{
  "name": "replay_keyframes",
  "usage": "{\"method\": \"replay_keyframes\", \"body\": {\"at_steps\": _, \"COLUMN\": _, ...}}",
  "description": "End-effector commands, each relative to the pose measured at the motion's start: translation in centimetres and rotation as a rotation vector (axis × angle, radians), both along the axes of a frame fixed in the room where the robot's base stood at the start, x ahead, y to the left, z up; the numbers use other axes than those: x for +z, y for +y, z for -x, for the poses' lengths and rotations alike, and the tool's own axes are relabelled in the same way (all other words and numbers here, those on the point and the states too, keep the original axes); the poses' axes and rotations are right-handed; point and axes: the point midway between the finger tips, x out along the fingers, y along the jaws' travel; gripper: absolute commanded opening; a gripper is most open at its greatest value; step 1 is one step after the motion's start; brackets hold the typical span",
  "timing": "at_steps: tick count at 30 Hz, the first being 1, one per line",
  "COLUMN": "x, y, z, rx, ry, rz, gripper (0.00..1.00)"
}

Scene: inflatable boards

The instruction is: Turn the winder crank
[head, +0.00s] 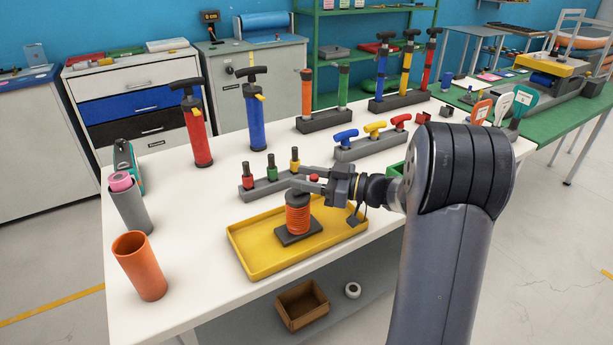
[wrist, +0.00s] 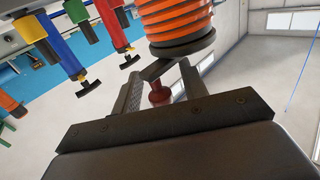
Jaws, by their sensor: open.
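The winder (head: 297,214) stands upright on a dark base in the yellow tray (head: 258,266), with orange hose coiled around its drum. The orange coil also fills the top of the wrist view (wrist: 178,22). The crank's red knob (wrist: 158,95) shows between my fingers in the wrist view, with a dark crank arm (wrist: 157,70) beside it. My gripper (head: 306,177) is open at the top of the winder, with its fingers on either side of the knob. Whether either finger touches the knob cannot be told.
Red (head: 195,130) and blue (head: 254,115) hand pumps stand farther back. An orange cup (head: 139,266) and a grey cup (head: 130,208) are at the left. The white table is clear between them and the tray.

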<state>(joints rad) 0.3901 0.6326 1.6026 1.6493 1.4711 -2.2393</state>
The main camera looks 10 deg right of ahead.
Motion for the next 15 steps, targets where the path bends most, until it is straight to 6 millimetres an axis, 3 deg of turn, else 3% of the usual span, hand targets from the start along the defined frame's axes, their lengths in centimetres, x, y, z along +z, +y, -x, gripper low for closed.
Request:
{"method": "replay_keyframes", "body": {"at_steps": 6, "x": -0.01, "y": 0.02, "z": -0.02, "rx": 0.000, "ry": 0.000, "rz": 0.000, "gripper": 0.41}}
{"method": "replay_keyframes", "body": {"at_steps": 15, "x": -0.01, "y": 0.01, "z": 0.00, "rx": 0.000, "ry": 0.000, "rz": 0.000, "gripper": 0.17}}
